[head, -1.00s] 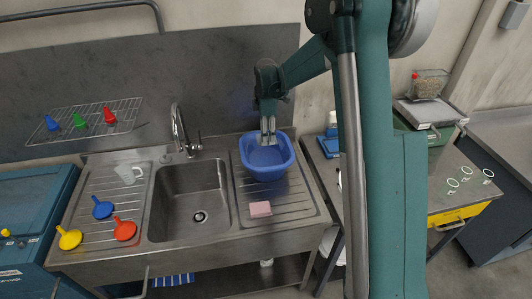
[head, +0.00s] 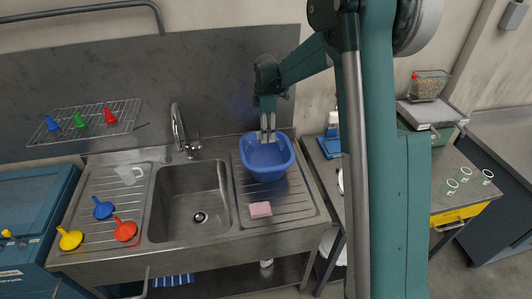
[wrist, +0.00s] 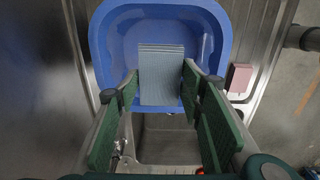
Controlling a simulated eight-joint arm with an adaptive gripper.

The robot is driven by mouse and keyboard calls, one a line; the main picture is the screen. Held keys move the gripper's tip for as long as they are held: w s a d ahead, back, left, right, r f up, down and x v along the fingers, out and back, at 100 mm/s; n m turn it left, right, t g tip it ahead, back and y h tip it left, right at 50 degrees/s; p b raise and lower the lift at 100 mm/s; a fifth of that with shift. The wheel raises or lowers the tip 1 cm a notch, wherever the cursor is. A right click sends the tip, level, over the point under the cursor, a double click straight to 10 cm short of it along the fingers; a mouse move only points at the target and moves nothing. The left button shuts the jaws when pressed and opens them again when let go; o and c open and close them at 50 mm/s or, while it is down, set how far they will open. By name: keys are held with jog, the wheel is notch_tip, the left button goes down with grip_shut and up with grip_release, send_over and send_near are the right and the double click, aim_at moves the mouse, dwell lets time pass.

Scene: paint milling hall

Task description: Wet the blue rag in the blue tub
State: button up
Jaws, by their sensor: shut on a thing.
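The blue tub (head: 265,172) stands on the right drainboard of the steel sink unit. It also fills the top of the wrist view (wrist: 107,50). My gripper (head: 268,138) points down over the tub's back part. In the wrist view its green-padded fingers (wrist: 160,85) are on either side of the pale grey-blue, ribbed rag (wrist: 160,72), shut on it. The rag shows against the tub's inside. Whether its lower edge touches the tub floor or any water, I cannot tell. In the head view the rag is not clearly visible.
A pink sponge (head: 260,209) lies in front of the tub. The sink basin (head: 190,200), tap (head: 180,130) and several funnels, including a red one (head: 125,230), are to the left. A side table with a scale (head: 430,112) stands right. A striped cloth (head: 172,280) hangs below.

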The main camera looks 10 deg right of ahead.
jog(key=shift+r, duration=1.1)
jog(key=shift+f, duration=0.1)
jog(key=m+b, duration=0.1)
jog(key=f+m+b, duration=0.1)
jog(key=m, duration=0.1)
jog(key=s+d+m, duration=0.1)
jog(key=shift+f+m+b, duration=0.3)
jog(key=shift+m+b, duration=0.1)
jog(key=m+b, duration=0.1)
jog(key=m, duration=0.1)
jog(key=f+m+b, duration=0.1)
jog(key=m, duration=0.1)
jog(key=s+d+f+m+b, duration=0.1)
jog(key=m, duration=0.1)
jog(key=shift+b, duration=0.3)
jog(key=m+b, duration=0.1)
jog(key=m, duration=0.1)
jog(key=f+m+b, duration=0.1)
jog(key=s+m+b, duration=0.1)
jog(key=m, duration=0.1)
jog(key=shift+d+f+m, duration=0.3)
jog(key=shift+d+f, duration=0.1)
jog(key=m+b, duration=0.1)
jog(key=f+m, duration=0.1)
jog(key=m, duration=0.1)
jog(key=s+m+b, duration=0.1)
jog(key=m, duration=0.1)
jog(key=shift+d+f+b, duration=0.2)
jog(key=shift+d+b, duration=0.1)
jog(key=shift+d, duration=0.1)
